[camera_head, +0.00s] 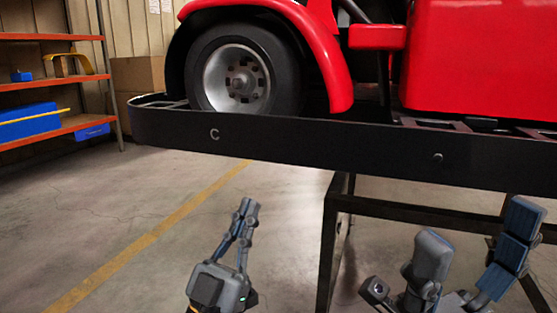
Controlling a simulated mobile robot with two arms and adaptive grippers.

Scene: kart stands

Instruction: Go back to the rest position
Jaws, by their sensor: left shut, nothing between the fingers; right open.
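My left gripper (249,207) is shut and empty. It points up in the lower middle of the head view, below the black platform and left of the stand's legs. My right gripper (478,245) is open at the lower right, with its two fingers spread wide and nothing between them. It appears in front of the stand's frame. Both grippers show below the platform's edge, apart from the kart. The rest of both arms is out of view.
A red kart (460,60) with a black wheel (243,68) stands on a black platform (300,139). Dark metal legs (328,245) support it. Orange shelves (50,82) with blue items stand at the left. Concrete floor with a yellow line (150,237) is clear at lower left.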

